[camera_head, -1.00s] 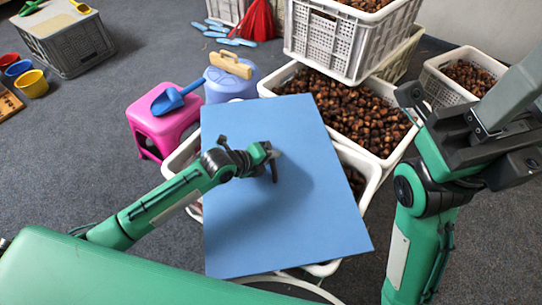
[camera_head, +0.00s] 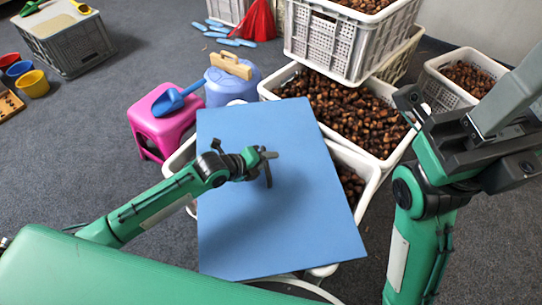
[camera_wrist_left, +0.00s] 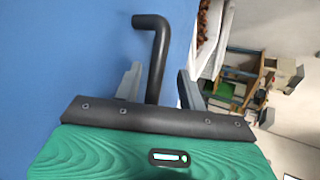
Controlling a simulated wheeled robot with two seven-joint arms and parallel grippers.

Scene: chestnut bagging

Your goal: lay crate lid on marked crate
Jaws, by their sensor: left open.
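The blue crate lid (camera_head: 270,215) is a flat board lying across the top of a white crate (camera_head: 368,165), turned a little against it. The crate's rim shows at the lid's left, right and near edges, with chestnuts at the right; whether the lid rests fully on it and any mark are hidden. The lid's black bent handle (camera_wrist_left: 153,55) stands up between the fingers of my left gripper (camera_wrist_left: 157,85), which is open. In the head view my left gripper (camera_head: 266,160) is over the lid's middle. My right gripper (camera_head: 412,103) is raised at the right, its jaw unclear.
A crate of chestnuts (camera_head: 268,88) stands behind the lid, with stacked crates (camera_head: 330,45) beyond. A pink stool (camera_head: 150,133) with a blue scoop (camera_head: 178,98) and a blue tub (camera_head: 228,88) stand behind left. Another chestnut crate (camera_head: 440,95) is at the right. The left floor is mostly open.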

